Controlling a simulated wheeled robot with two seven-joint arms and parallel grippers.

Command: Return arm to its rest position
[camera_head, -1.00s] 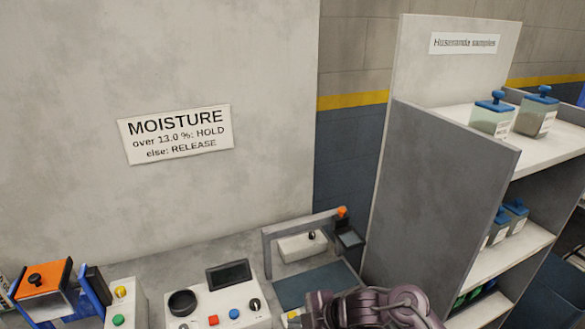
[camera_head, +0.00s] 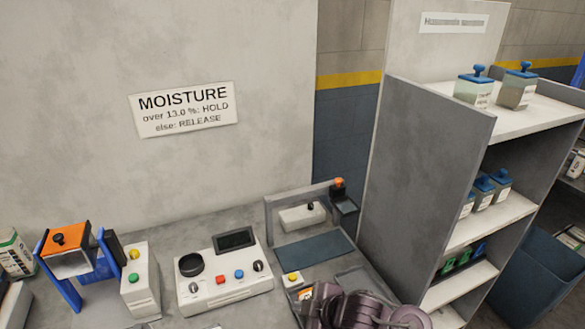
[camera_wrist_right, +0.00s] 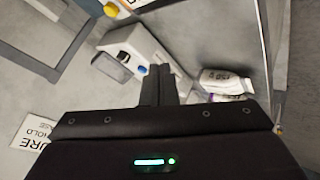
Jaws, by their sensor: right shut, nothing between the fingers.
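My right arm (camera_head: 365,312) shows as dark purple, rounded links at the bottom of the head view, in front of the bench. In the right wrist view my right gripper (camera_wrist_right: 160,82) points at the bench, its two dark fingers shut together with nothing between them. Its fingertips appear beside a white device (camera_wrist_right: 140,45) with a blue button; a gap cannot be judged. My left gripper is not in either view.
The bench holds a white control box (camera_head: 222,275), an orange-topped blue stand (camera_head: 62,242) and a grey frame (camera_head: 268,222). A grey shelf (camera_head: 425,170) with sample jars stands at right. A small white bag (camera_wrist_right: 225,82) lies right of the fingers.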

